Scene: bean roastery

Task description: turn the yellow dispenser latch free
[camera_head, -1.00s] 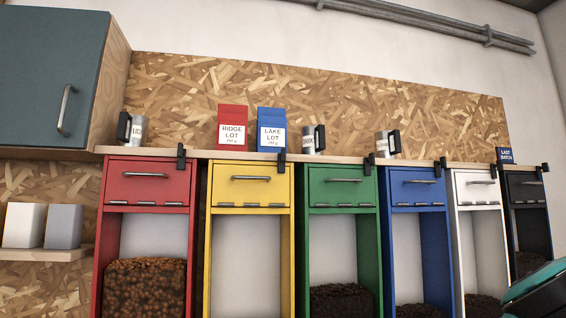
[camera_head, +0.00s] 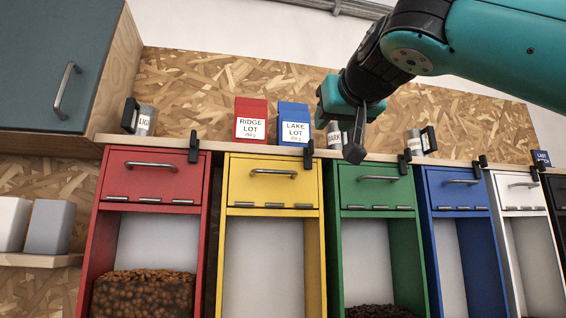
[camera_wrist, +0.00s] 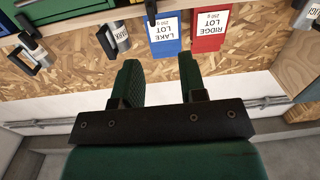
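The yellow dispenser (camera_head: 270,182) stands between the red and green ones, with a drawer front and an open bay below. Its black latch (camera_head: 308,154) sticks up at its top right corner, by the shelf edge. What looks like this latch shows at the top of the wrist view (camera_wrist: 151,10). My gripper (camera_head: 355,142) is up and to the right of the latch, in front of the green dispenser's top and apart from the latch. In the wrist view its two green-padded fingers (camera_wrist: 158,75) stand apart with nothing between them.
The blue Lake Lot bag (camera_head: 294,123) and red Ridge Lot bag (camera_head: 251,120) stand on the shelf behind the latch. A mug (camera_head: 334,134) stands close behind my gripper. Similar latches sit on the red (camera_head: 194,147) and green (camera_head: 405,161) dispensers. The space before the dispensers is clear.

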